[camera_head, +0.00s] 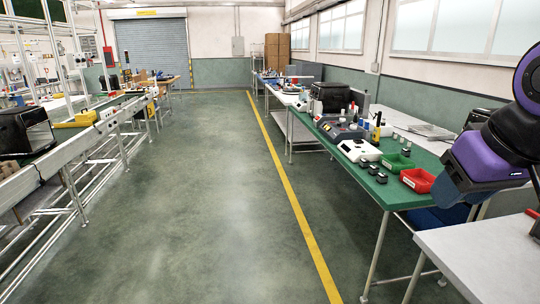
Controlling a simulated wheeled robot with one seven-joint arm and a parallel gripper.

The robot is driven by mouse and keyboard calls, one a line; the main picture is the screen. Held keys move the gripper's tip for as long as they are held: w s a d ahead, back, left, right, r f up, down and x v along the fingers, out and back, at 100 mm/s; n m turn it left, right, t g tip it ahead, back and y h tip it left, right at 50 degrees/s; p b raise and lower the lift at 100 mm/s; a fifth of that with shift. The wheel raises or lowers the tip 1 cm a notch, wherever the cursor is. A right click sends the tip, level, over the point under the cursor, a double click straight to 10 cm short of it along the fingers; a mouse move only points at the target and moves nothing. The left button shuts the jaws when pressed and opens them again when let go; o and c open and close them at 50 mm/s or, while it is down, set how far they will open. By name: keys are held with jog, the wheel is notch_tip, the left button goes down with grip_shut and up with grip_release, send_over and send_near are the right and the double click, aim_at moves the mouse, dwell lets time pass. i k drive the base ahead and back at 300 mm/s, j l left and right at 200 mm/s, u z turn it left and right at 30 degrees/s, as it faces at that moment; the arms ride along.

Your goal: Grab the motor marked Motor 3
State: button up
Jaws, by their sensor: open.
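Several small dark pieces with light tops, possibly the motors, stand on the green-topped table (411,191) at the right. Two stand near its front edge, one (373,169) just behind the other (382,178). Another (406,151) stands farther back, by the green bin. Any markings are too small to read, so I cannot tell which is Motor 3. Purple and black links of my arm show at the right edge, in front of the table's right part. I cannot make out my gripper's fingers in this view.
A green bin (397,162) and a red bin (418,180) sit on the green table beside white and dark devices. A bare grey table (478,257) stands nearer. A conveyor (60,155) runs along the left. The floor between is clear, with a yellow line (289,207).

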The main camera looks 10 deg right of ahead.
aim_at(363, 163)
jog(key=i+z, duration=0.1)
jog(key=i, duration=0.5)
jog(key=i+j+z, duration=0.1)
jog(key=i, duration=0.5)
jog(key=i+j+z, duration=0.1)
jog(key=i, duration=0.45)
jog(key=i+j+z, duration=0.2)
jog(key=i+z, duration=0.2)
jog(key=i+j+z, duration=1.05)
jog(key=j+z, duration=0.2)
